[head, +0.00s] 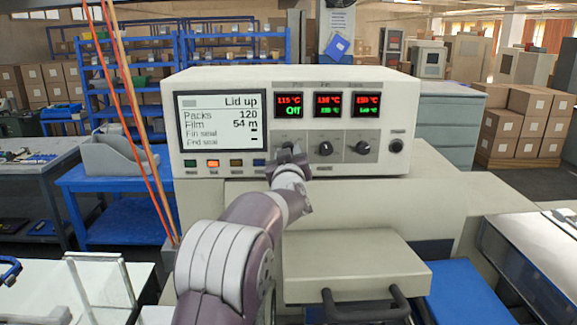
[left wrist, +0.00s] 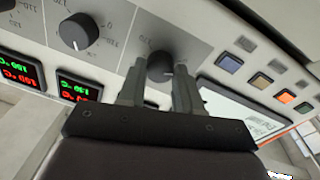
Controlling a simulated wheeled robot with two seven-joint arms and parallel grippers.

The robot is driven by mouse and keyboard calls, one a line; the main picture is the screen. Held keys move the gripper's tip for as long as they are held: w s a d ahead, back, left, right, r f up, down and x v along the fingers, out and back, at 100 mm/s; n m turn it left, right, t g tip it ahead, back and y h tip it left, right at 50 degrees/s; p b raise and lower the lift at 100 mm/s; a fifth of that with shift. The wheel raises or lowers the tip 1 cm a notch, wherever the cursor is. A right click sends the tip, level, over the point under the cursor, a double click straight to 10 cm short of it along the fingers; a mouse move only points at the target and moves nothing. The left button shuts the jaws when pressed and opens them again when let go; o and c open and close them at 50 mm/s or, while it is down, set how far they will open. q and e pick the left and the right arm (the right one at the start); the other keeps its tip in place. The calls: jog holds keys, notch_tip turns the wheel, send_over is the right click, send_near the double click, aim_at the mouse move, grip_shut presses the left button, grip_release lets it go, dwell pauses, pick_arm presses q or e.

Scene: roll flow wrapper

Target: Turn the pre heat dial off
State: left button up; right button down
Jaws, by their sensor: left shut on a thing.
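The wrapper's control panel (head: 225,86) faces me, with three dials in a row under three small red and green displays. The leftmost dial (left wrist: 159,66) is dark and round; in the head view my gripper mostly hides it. The display above it (head: 289,104) reads about 119 °C in red and "Off" in green. My left gripper (head: 288,152) is at this dial, and in the left wrist view its two fingers (left wrist: 160,82) are shut on the dial's sides. The middle dial (head: 325,148) and right dial (head: 362,147) are untouched. My right gripper is not in view.
The large screen (head: 222,120) reads "Lid up", with coloured buttons (head: 213,163) below it. A black knob (head: 396,146) is at the panel's right. Below the panel, a beige cover (head: 350,262) with a dark handle (head: 366,305) juts forward.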

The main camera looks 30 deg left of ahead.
pick_arm(q)
jog(key=shift+f+n+b, duration=0.1)
jog(key=shift+n+b, duration=0.4)
jog(key=shift+n, duration=0.3)
jog(key=o, duration=1)
jog(key=shift+w, duration=0.1)
jog(key=shift+o, duration=0.2)
jog(key=b+v, duration=0.4)
jog(key=v, duration=0.8)
jog(key=shift+s+d, duration=0.2)
jog(key=shift+s, duration=0.1)
jog(key=shift+f, duration=0.15)
